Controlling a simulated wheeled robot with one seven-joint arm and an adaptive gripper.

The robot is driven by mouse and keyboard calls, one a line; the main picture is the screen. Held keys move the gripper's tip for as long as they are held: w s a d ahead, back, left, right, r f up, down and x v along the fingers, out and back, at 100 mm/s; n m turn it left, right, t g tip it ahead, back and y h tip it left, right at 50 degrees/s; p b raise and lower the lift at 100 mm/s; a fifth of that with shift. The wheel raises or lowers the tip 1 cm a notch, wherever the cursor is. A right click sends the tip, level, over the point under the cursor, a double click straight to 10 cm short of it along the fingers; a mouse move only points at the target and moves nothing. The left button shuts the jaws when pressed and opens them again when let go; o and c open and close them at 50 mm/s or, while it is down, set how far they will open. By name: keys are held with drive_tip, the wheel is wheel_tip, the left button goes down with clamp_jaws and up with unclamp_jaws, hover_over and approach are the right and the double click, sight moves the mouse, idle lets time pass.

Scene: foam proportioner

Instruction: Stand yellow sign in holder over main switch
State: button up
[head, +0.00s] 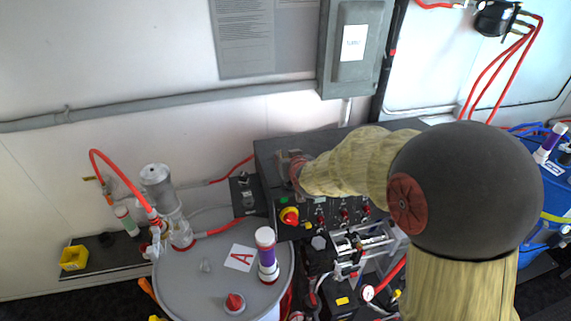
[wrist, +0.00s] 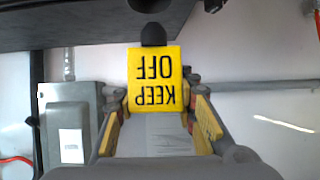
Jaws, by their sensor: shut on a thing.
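The yellow sign (wrist: 155,80) reads KEEP OFF and appears upside down in the wrist view. My gripper (wrist: 153,98) is shut on it, with a finger at each side. A black rounded piece (wrist: 153,34) adjoins the sign's edge, close to a dark surface. I cannot tell whether it is the sign's foot or part of the holder, nor whether they touch. In the head view my gripper (head: 294,170) is over the control console's upper left, and my arm hides the sign. The main switch (head: 289,216), red on yellow, is on the console front below it.
The dark console (head: 265,155) stands against the wall, below a grey panel box (head: 355,45). A grey drum (head: 190,285) with a purple-banded cylinder (head: 267,255) stands front left. Hoses and fittings crowd the area below the console.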

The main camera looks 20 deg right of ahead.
drive_tip(key=f, duration=0.2)
drive_tip(key=w+f+p, duration=0.1)
drive_tip(key=f, duration=0.1)
drive_tip(key=shift+w+d+f, duration=0.15)
drive_tip(key=shift+f, duration=0.05)
drive_tip(key=shift+f, duration=0.1)
drive_tip(key=shift+f+b, duration=0.2)
drive_tip(key=shift+b, duration=0.25)
drive_tip(key=o, duration=1.3)
drive_tip(key=shift+r, duration=0.1)
